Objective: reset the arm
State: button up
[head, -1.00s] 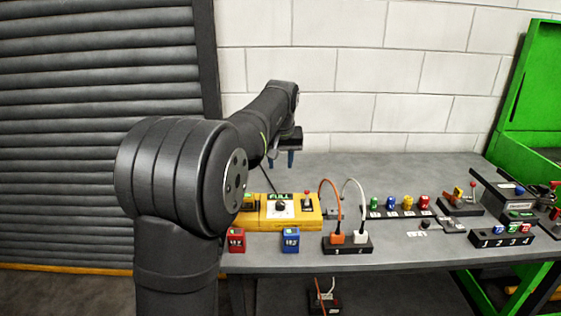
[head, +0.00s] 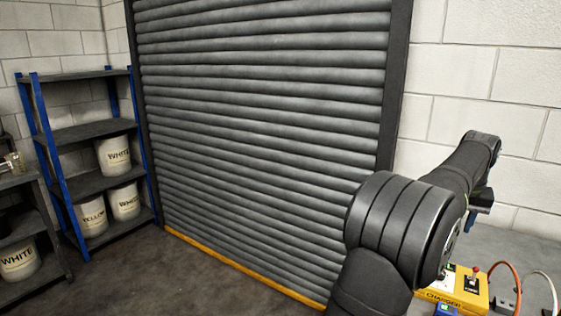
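My arm (head: 405,225) stands at the right of the head view and reaches back over the grey bench. My gripper (head: 478,214) hangs from its far end, above the bench and behind the yellow charger (head: 462,288). It is small and partly hidden by my arm. A blue finger shows below it, with nothing seen held. The two fingers stood apart in the earlier frame, and the arm's pose looks the same now.
A closed grey roller door (head: 265,130) fills the middle. Blue-framed shelves (head: 85,132) with white buckets (head: 114,156) stand at the left. An orange cable (head: 508,268) and a white cable (head: 545,280) rise at the lower right. The floor before the door is clear.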

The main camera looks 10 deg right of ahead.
jog(key=shift+s+a, duration=0.1)
dwell(0.8)
dwell(0.5)
